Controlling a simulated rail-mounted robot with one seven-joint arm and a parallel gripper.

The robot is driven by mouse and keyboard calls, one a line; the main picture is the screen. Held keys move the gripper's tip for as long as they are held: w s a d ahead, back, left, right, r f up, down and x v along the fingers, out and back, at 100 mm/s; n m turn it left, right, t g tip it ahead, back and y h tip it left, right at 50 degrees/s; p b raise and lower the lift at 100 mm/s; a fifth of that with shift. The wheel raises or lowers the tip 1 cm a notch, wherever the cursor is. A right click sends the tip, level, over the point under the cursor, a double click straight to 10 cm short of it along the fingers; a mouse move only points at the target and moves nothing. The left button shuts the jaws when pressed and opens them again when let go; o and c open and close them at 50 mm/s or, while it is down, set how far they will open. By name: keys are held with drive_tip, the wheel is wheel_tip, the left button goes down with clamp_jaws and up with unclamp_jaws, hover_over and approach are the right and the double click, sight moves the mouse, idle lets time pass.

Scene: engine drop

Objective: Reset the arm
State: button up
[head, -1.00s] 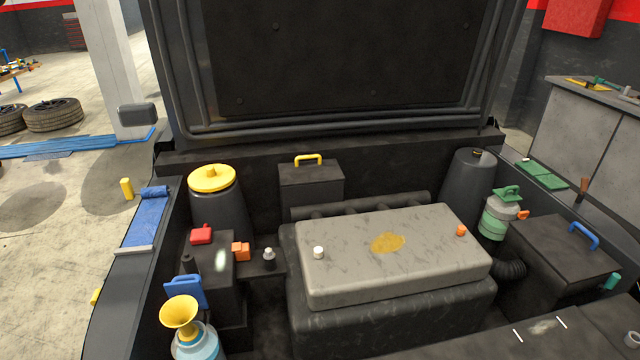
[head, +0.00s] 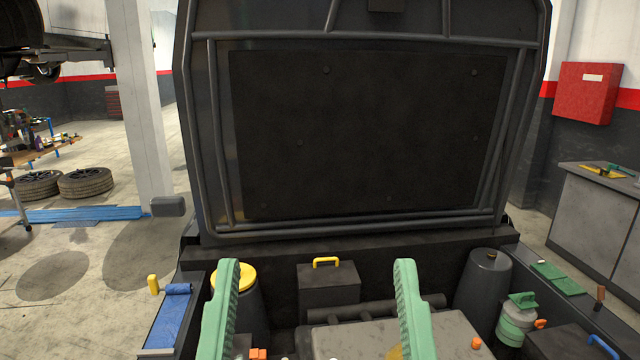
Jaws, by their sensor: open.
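My gripper (head: 322,315) shows in the head view as two green fingers rising from the bottom edge. The fingers are wide apart and nothing is held between them. They stand in front of the engine bay. The left finger partly covers the reservoir with the yellow cap (head: 243,278). The right finger covers part of the grey engine cover (head: 455,335). The rest of my arm is out of view.
The raised hood (head: 365,130) stands behind the bay. A black box with a yellow handle (head: 328,287) sits at the back. A green-capped bottle (head: 516,320) and dark reservoir (head: 483,285) are at right. A grey cabinet (head: 590,215) stands beyond.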

wheel_tip(320, 180, up, 18)
drive_tip(key=p, duration=1.4)
drive_tip(key=shift+r+p, duration=0.25)
drive_tip(key=shift+p, duration=0.05)
